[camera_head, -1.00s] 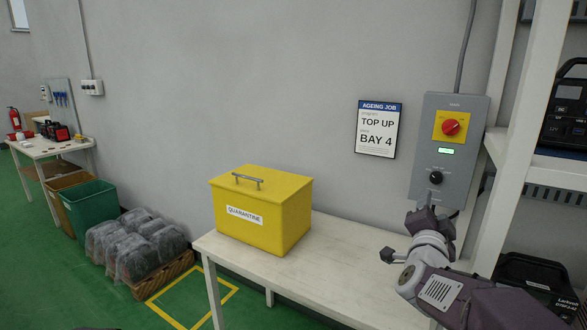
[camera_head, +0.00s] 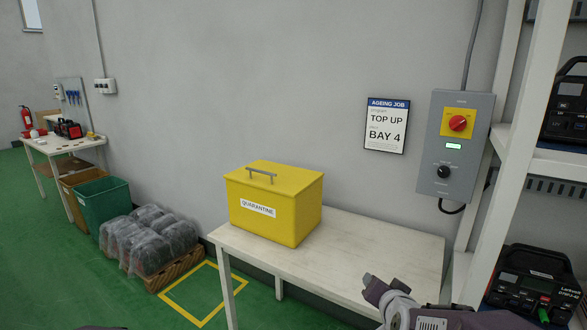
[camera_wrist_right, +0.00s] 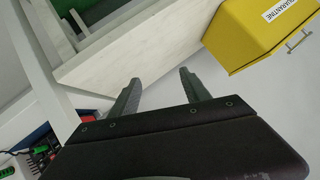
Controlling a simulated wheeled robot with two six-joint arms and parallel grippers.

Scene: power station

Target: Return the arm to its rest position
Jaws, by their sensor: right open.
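My right arm comes in from the lower right in the head view. Its gripper (camera_head: 378,291) is at the front edge of the white table, below and left of the grey control box (camera_head: 457,146). In the right wrist view the two fingers of my right gripper (camera_wrist_right: 156,92) stand apart with nothing between them. The control box has a red knob on a yellow plate, a lit green display and a black dial. My left gripper is not in view.
A yellow quarantine box (camera_head: 275,204) stands on the white table (camera_head: 340,254); it also shows in the right wrist view (camera_wrist_right: 245,38). A white shelf post (camera_head: 512,160) rises at the right, with a black device (camera_head: 534,286) on a lower shelf. The table's right part is bare.

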